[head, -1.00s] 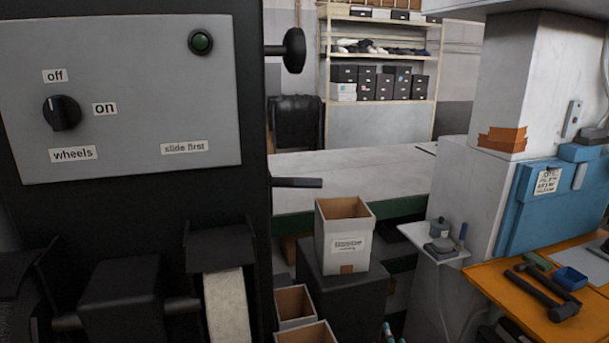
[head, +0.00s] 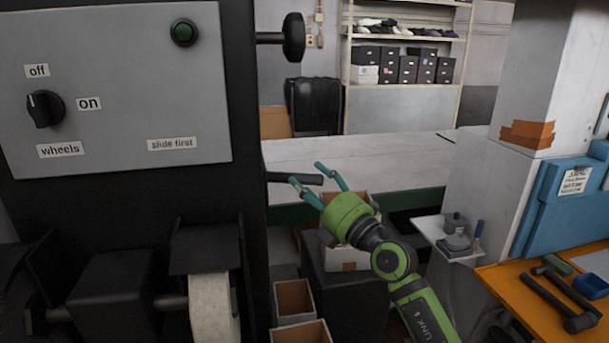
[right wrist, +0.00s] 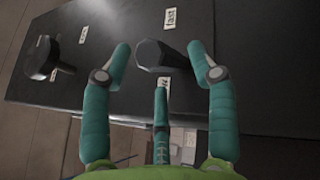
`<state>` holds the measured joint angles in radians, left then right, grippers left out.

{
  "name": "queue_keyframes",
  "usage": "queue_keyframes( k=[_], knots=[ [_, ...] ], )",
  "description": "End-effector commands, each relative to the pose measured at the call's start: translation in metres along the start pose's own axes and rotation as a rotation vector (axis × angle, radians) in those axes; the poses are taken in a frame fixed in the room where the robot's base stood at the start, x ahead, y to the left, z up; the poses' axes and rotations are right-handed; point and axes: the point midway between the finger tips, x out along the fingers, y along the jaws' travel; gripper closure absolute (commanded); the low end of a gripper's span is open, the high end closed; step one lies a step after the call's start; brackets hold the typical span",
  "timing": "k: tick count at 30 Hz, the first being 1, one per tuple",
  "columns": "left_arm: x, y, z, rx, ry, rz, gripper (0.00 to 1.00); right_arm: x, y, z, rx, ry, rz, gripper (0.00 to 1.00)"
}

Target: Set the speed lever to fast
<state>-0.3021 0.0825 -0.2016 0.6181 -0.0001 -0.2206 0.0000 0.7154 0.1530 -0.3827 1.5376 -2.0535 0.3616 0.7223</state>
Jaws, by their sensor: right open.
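The speed lever (head: 286,177) is a dark bar sticking out from the side of the black machine. In the right wrist view the lever (right wrist: 151,54) points towards the camera, between a "fast" label (right wrist: 170,18) and another label (right wrist: 163,83) that is partly hidden. My right gripper (head: 307,174) is open, with its teal fingers at the lever's outer end. In the right wrist view the gripper (right wrist: 160,50) has fingertips on both sides of the lever, and I see no clear contact. A third finger shows below it. My left gripper is out of view.
A round black knob (head: 293,37) sticks out higher on the same machine side. The grey panel (head: 120,115) carries a wheels switch and a green button. Open boxes (head: 294,300) stand below my right arm. An orange bench (head: 515,292) with tools is at the right.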

Motion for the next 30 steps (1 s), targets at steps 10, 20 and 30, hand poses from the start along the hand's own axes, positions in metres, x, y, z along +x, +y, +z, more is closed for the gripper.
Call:
queue_keyframes(
  k=[10, 20, 30],
  knots=[
    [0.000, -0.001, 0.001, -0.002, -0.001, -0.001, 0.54, 0.025, 0.000, 0.000, 0.000, -0.002, 0.000, 0.41],
    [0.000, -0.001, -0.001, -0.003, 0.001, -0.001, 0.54, 0.025, 0.000, 0.000, 0.001, -0.001, 0.001, 0.89],
    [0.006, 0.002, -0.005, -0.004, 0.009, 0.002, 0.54, 0.025, -0.003, 0.002, -0.002, 0.000, 0.001, 1.00]
  ],
)
